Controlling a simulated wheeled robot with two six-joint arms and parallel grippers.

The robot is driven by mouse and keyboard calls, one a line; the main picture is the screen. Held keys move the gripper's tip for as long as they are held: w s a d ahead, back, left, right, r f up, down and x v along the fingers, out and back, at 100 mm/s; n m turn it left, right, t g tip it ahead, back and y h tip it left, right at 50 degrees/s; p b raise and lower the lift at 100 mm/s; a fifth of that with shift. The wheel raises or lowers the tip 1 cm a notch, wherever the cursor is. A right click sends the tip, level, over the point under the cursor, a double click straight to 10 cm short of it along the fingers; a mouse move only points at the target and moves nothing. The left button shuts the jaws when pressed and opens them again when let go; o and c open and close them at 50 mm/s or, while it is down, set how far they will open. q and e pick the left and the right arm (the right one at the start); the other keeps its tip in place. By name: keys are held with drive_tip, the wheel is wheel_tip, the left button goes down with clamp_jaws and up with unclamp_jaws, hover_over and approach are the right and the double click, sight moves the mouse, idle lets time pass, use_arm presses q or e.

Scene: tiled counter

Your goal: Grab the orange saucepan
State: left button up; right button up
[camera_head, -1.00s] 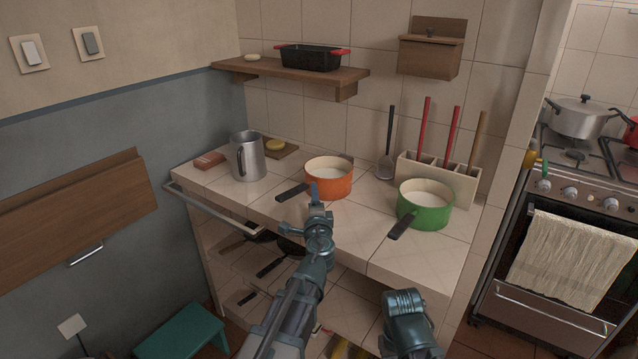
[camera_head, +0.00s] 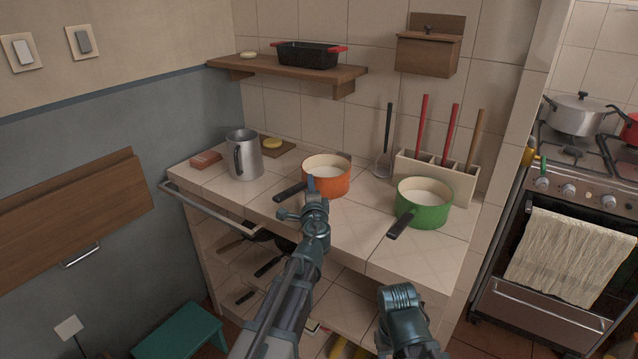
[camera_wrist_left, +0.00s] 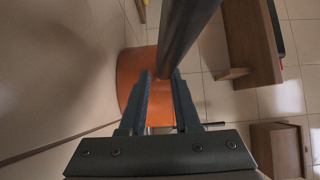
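The orange saucepan (camera_head: 335,183) stands upright on the tiled counter, with pale insides and a dark handle (camera_head: 288,192) pointing to the front left. My left gripper (camera_head: 311,184) is at its front side, by the inner end of the handle, and covers part of the wall. In the left wrist view the two fingers (camera_wrist_left: 162,95) are apart, with the orange wall (camera_wrist_left: 130,75) beyond and between them. The dark handle (camera_wrist_left: 185,30) runs from the top edge down to the gap at the fingertips. Whether the fingers touch it, I cannot tell. My right gripper does not show; only a right arm link does.
A green saucepan (camera_head: 432,213) stands to the right on the counter, its handle pointing front left. A metal jug (camera_head: 245,157) stands to the left. A utensil holder (camera_head: 455,182) is at the back right. A wooden shelf (camera_head: 225,65) hangs above.

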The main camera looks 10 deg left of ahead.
use_arm(q)
clamp_jaws()
drive_tip(key=shift+f, duration=0.1)
drive_tip(key=shift+r, duration=0.25)
idle(1.1)
